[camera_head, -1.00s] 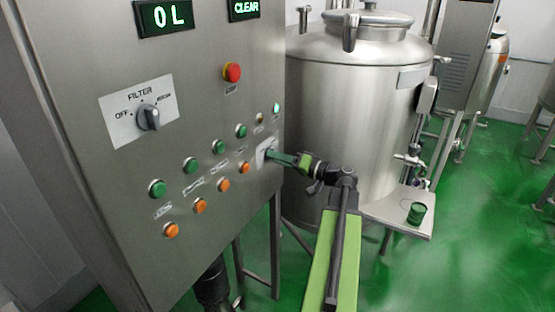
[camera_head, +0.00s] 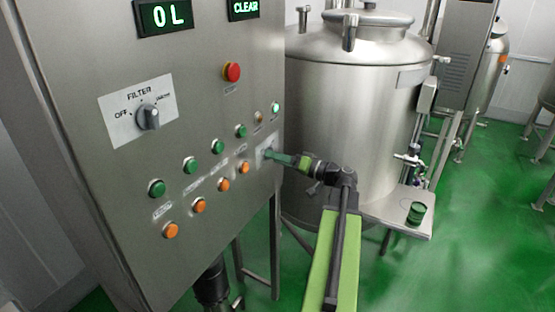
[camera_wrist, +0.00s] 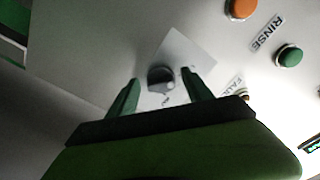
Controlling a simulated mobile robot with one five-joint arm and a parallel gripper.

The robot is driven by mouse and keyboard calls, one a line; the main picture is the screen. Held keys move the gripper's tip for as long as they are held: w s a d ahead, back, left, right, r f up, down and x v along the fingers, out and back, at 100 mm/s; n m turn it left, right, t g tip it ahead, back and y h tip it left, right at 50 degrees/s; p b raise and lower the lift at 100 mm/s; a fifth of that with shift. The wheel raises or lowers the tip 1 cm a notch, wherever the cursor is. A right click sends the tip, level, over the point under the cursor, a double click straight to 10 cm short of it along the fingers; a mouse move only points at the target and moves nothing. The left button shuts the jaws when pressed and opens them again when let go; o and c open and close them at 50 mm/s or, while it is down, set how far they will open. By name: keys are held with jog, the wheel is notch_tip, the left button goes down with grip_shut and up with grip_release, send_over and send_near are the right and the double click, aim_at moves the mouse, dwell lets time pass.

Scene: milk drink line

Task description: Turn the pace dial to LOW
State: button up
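The pace dial (camera_wrist: 161,78) is a small dark grey knob on a white plate (camera_wrist: 190,50) near the right edge of the steel panel. In the wrist view it lies between the two green fingers of my gripper (camera_wrist: 160,88), which are apart with a gap on either side of the knob. In the head view my gripper (camera_head: 276,156) reaches the same plate (camera_head: 266,146) from the right, and its fingers mostly hide the dial. I cannot read the plate's markings or tell the dial's setting.
Several green and orange buttons (camera_head: 219,146) sit left of the dial. A FILTER dial (camera_head: 148,117), a red stop button (camera_head: 232,72) and displays (camera_head: 165,15) are higher up. A steel tank (camera_head: 345,110) stands behind my arm, with a shelf (camera_head: 385,210) holding a green cup (camera_head: 416,213).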

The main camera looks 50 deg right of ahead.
jog(key=v, duration=1.7)
jog(key=shift+s, duration=0.2)
jog(key=shift+s+f, duration=0.1)
